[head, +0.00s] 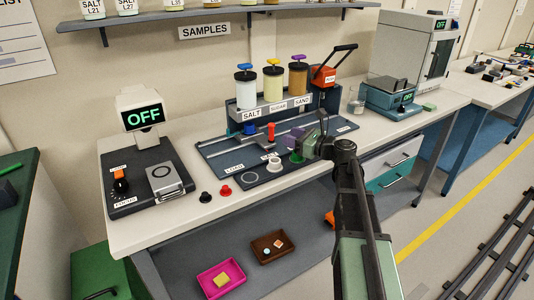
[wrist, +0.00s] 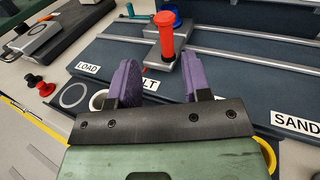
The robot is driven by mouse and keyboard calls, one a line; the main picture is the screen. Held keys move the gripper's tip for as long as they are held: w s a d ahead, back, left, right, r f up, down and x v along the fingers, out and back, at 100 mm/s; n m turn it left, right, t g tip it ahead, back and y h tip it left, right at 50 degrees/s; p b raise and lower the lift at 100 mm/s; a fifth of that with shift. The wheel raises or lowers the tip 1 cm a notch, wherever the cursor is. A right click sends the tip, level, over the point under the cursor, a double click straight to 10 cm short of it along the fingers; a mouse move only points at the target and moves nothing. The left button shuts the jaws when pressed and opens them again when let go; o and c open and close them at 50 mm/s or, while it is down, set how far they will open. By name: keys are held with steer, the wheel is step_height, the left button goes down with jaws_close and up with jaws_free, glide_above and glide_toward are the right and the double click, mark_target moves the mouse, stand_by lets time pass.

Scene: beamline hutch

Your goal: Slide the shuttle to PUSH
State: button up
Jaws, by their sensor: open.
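The shuttle (wrist: 192,68) is a small grey block on the railed slide board, with an upright red handle (wrist: 166,38). Its red handle also shows in the head view (head: 270,131), near the middle of the board. My gripper (wrist: 160,78) is open, its two purple fingers apart and empty. The red handle appears between the fingers in the wrist view, but stands beyond their tips, apparently untouched. In the head view my gripper (head: 298,139) is right of the handle. A small label on the orange lever press (head: 323,76) is too small to read surely; no PUSH mark reads clearly on the board.
The slide board (head: 215,150) carries LOAD and SAND labels. Behind it stands a rack with salt, sugar and sand hoppers (head: 273,84). A white cup (head: 274,164) sits at the board's front. Red (head: 225,190) and black knobs (head: 205,197) lie left. A scale (head: 390,95) stands right.

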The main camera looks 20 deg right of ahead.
steer(key=shift+w+d+m+t, duration=0.15)
steer(key=shift+d+m+t, duration=0.15)
steer(key=shift+d+m, duration=0.15)
steer(key=shift+r, duration=0.25)
glide_above(267, 140)
steer(key=shift+c, duration=0.3)
jaws_close()
